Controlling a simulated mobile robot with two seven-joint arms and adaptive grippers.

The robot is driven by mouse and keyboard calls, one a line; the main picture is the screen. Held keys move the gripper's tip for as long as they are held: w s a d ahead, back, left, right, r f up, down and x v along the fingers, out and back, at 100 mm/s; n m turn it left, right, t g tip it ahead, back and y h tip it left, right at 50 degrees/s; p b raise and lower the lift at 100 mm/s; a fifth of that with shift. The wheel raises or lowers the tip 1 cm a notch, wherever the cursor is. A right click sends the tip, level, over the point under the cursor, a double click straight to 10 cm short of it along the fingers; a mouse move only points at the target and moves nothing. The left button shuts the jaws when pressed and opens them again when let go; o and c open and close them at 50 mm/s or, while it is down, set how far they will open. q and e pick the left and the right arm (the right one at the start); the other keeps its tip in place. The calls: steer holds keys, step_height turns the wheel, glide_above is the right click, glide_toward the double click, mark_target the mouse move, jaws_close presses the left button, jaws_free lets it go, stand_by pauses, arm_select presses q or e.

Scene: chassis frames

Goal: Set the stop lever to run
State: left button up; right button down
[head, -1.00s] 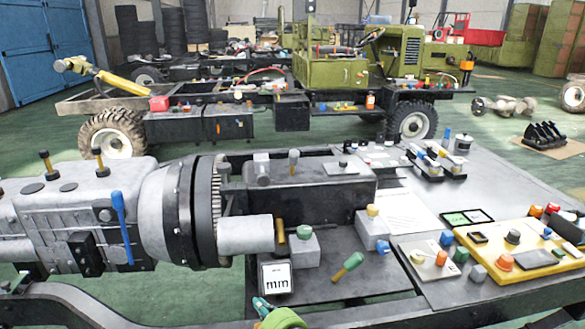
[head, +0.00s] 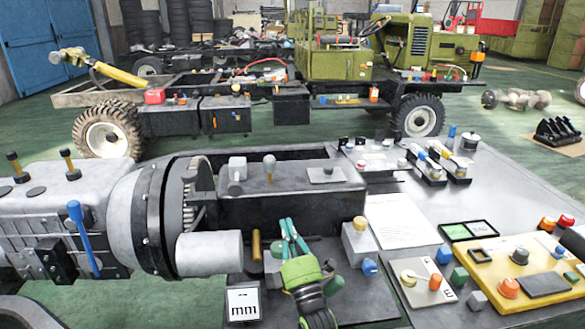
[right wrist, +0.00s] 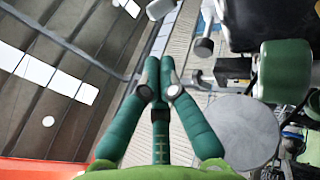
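Several levers stand on the bench machinery in the head view. No label marks which is the stop lever, so I cannot tell. A blue lever (head: 82,238) leans on the grey gearbox housing. A brass handle (head: 257,246) stands upright beside my right gripper (head: 289,232). A short grey-topped lever (head: 269,167) stands on the dark housing behind it. A green handle (head: 333,286) shows partly behind my right gripper. That gripper's teal fingers are together and hold nothing visible; they also show in the right wrist view (right wrist: 158,78). My left gripper is not in view.
A white "mm" sign (head: 243,304) stands in front. A grey block with a yellow knob (head: 359,228) is to the right. A yellow control box (head: 520,265) and paper (head: 396,220) lie farther right. A vehicle chassis (head: 270,115) stands behind the bench.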

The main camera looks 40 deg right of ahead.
steer(key=p, duration=0.2)
glide_toward(271, 167)
steer(key=x, duration=0.5)
steer(key=shift+w+d+r, duration=0.1)
steer(key=shift+w+r, duration=0.1)
steer(key=shift+w, duration=0.05)
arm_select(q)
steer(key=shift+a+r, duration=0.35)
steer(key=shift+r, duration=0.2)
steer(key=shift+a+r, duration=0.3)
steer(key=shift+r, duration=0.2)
arm_select(e)
steer(key=shift+x, duration=0.75)
steer(key=shift+f, duration=0.1)
